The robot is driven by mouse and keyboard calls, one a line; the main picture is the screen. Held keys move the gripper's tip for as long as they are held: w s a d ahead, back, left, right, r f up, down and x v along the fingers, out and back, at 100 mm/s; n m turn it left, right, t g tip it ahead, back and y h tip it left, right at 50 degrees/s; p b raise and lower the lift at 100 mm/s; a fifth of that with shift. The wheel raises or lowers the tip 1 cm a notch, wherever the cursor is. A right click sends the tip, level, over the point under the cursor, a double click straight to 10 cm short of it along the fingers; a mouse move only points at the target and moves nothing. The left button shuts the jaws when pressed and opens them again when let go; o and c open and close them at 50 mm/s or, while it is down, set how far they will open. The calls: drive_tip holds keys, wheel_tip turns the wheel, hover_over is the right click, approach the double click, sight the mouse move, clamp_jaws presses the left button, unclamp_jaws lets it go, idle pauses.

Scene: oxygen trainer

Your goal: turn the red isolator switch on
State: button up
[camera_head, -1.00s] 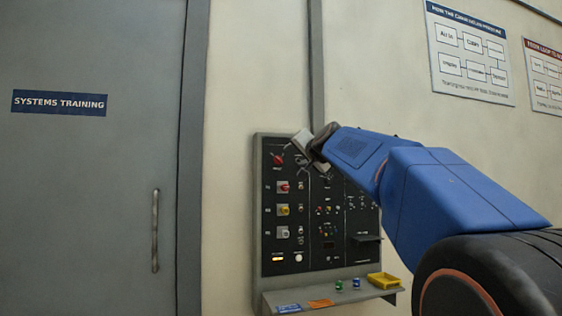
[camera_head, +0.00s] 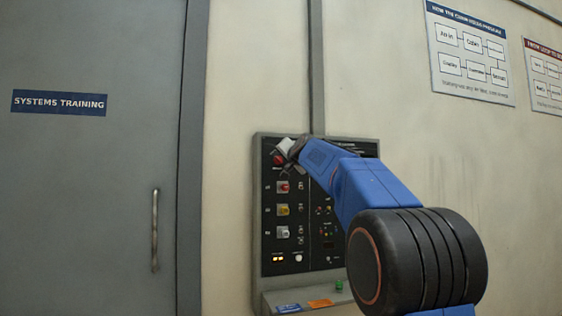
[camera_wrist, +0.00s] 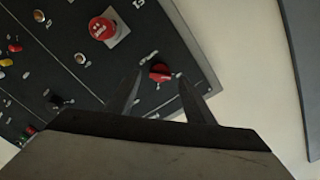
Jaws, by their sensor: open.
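The red isolator switch (camera_head: 278,159) is a round red knob at the top left of the dark control panel (camera_head: 268,240). My gripper (camera_head: 284,151) is at this corner of the panel, overlapping the knob's upper right edge in the head view. In the wrist view the red knob (camera_wrist: 160,72) appears between the two open fingertips (camera_wrist: 160,82), with dark gaps on both sides. No finger is clearly touching it. Whether the tips reach around the knob in depth I cannot tell.
A red button on a pale square plate (camera_wrist: 103,28) is beside the knob. Yellow (camera_head: 283,210) and white (camera_head: 282,232) controls lie lower in that column. A shelf (camera_head: 290,297) juts out below the panel. My arm hides the panel's right side. A grey door (camera_head: 90,200) stands left.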

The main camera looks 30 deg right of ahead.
drive_tip(key=shift+x, duration=0.95)
drive_tip(key=shift+c, duration=0.2)
drive_tip(key=c, duration=1)
